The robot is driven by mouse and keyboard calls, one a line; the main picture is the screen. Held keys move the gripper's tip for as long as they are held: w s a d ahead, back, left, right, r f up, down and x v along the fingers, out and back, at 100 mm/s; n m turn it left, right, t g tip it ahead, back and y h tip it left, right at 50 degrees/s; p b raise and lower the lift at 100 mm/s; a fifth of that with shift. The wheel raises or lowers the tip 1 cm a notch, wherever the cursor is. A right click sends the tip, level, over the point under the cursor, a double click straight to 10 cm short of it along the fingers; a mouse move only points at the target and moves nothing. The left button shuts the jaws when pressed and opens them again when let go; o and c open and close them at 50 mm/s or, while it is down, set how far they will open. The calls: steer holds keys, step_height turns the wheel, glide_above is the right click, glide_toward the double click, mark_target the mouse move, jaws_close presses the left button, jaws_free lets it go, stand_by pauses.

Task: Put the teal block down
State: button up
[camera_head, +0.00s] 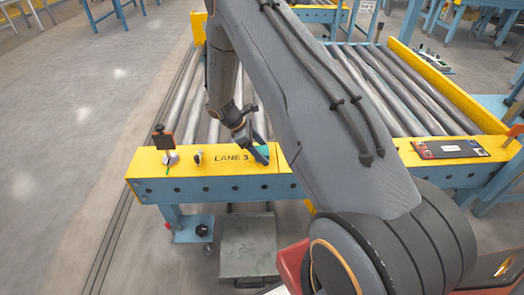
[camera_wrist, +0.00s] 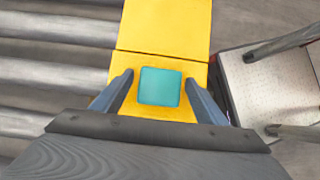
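The teal block (camera_wrist: 160,86) shows in the wrist view as a flat square face over the yellow beam. It lies between the two fingers of my gripper (camera_wrist: 158,78). A narrow yellow gap shows on each side of the block, so the fingers look open and apart from it. In the head view, the teal block (camera_head: 263,151) is at the yellow beam (camera_head: 222,163), just right of the "LANE 3" lettering. My gripper (camera_head: 256,140) is low over that spot and partly covers the block. The block's underside is hidden, but it appears to rest on the beam.
A dark panel with a red end (camera_head: 450,149) lies at the right. My arm hides the middle.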

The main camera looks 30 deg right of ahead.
steer(key=shift+r, duration=0.2)
steer(key=v, duration=1.1)
steer(key=s+r+m+y, duration=0.1)
steer(key=s+r+m, duration=0.2)
steer(key=s+r, duration=0.25)
steer(key=s+r+m+t+y, duration=0.1)
steer(key=s+r+m, duration=0.4)
steer(key=s, duration=0.7)
steer(key=s+r+m+t+y, duration=0.1)
steer(key=s+r+m+y, duration=0.3)
steer(key=s, duration=0.8)
step_height(320, 180, up, 2)
steer(key=a+m, duration=0.1)
steer(key=m, duration=0.3)
steer(key=shift+s+r+t+b, duration=0.15)
steer(key=shift+s+t+b, duration=0.1)
steer(key=shift+t+b, duration=0.05)
